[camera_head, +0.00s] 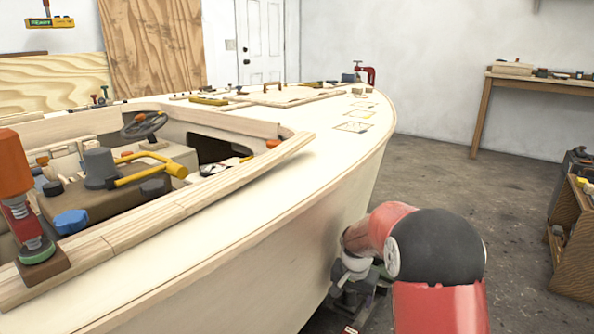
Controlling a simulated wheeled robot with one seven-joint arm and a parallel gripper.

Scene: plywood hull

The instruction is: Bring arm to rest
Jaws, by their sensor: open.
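My arm, red with a black rounded joint cover, is folded at the lower right, beside the outer side of the plywood hull (340,215). My gripper (352,303) points down low beside the hull, partly hidden behind my own arm. It is open, and I see nothing held in it. Its fingertips are small and dark, so their exact gap to the hull is hard to tell.
An orange and red clamp (18,200) stands on the hull's near edge. A yellow-handled tool (145,172) and a blue knob (71,221) lie in the cockpit. A workbench (540,82) and a wooden cabinet (574,245) stand right. Floor between hull and cabinet is clear.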

